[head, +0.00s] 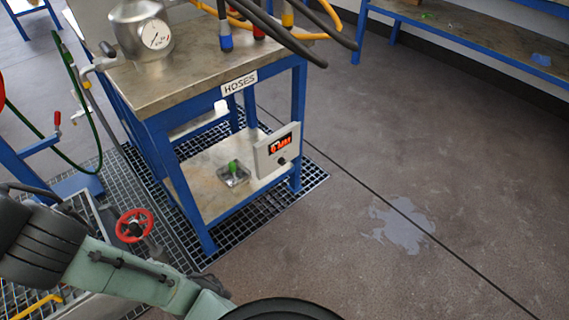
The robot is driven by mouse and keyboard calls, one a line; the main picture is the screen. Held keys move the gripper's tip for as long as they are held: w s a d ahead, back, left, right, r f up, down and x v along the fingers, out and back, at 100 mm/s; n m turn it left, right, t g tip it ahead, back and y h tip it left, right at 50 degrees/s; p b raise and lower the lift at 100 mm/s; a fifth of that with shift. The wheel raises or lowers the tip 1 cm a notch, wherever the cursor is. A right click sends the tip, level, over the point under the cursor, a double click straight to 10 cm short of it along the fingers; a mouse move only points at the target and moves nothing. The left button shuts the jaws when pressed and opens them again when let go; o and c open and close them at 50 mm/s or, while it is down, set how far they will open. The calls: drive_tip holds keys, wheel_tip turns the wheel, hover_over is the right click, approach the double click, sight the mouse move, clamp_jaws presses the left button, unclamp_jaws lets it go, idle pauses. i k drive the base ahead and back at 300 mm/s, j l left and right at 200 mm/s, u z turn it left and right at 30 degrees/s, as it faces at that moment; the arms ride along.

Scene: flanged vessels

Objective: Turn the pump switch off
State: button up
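No part is clearly readable as the pump switch. On the lower shelf (215,195) of the blue-framed bench, a small grey metal box (234,178) carries an upright green lever or knob (233,167). Beside it, at the shelf's right edge, a pale box (262,158) has a lit red display (280,144) and a small dark knob (281,161). The display text is too small to read surely. My arm crosses the lower left, in front of the bench and apart from both boxes. My gripper is not visible.
The bench top (190,75) holds a metal vessel with a gauge (156,35) and hoses hanging over its edge. A blue bench leg (299,120) stands right of the shelf. A red handwheel (134,225) stands at left. The floor at right is open, with a pale patch (402,226).

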sight(282, 161)
drive_tip(key=i+l+z, duration=0.1)
drive_tip(key=z, duration=0.35)
drive_tip(key=i+l+z, duration=0.15)
drive_tip(key=l+z, duration=0.15)
drive_tip(key=z, duration=0.2)
